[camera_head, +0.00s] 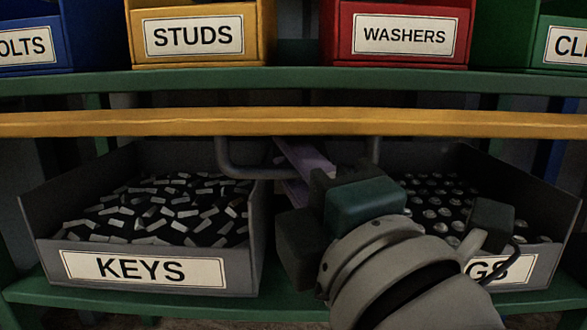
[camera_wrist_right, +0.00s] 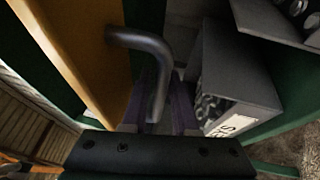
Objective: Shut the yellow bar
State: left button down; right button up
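The yellow bar (camera_head: 110,123) runs across the whole head view, in front of the green shelf unit. It fills the upper left of the right wrist view (camera_wrist_right: 75,45). A bent grey handle (camera_head: 225,158) hangs below it; its bend is clear in the wrist view (camera_wrist_right: 150,45). My right gripper (camera_head: 298,170) is at the handle's lower run. Its purple fingers (camera_wrist_right: 163,105) lie on either side of the handle. I cannot tell whether they press on it. The gripper body hides part of the handle. My left gripper is not in view.
Below the bar stand a grey KEYS bin (camera_head: 145,270) on the left and another grey bin (camera_head: 545,265) on the right, its label partly hidden by my right arm. Yellow STUDS (camera_head: 200,60) and red WASHERS (camera_head: 400,60) bins stand on the green shelf (camera_head: 300,82) above.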

jog(key=shift+w+a, duration=0.2)
jog(key=shift+w, duration=0.15)
jog(key=shift+c, duration=0.2)
grip_shut()
jog(key=shift+r, duration=0.1)
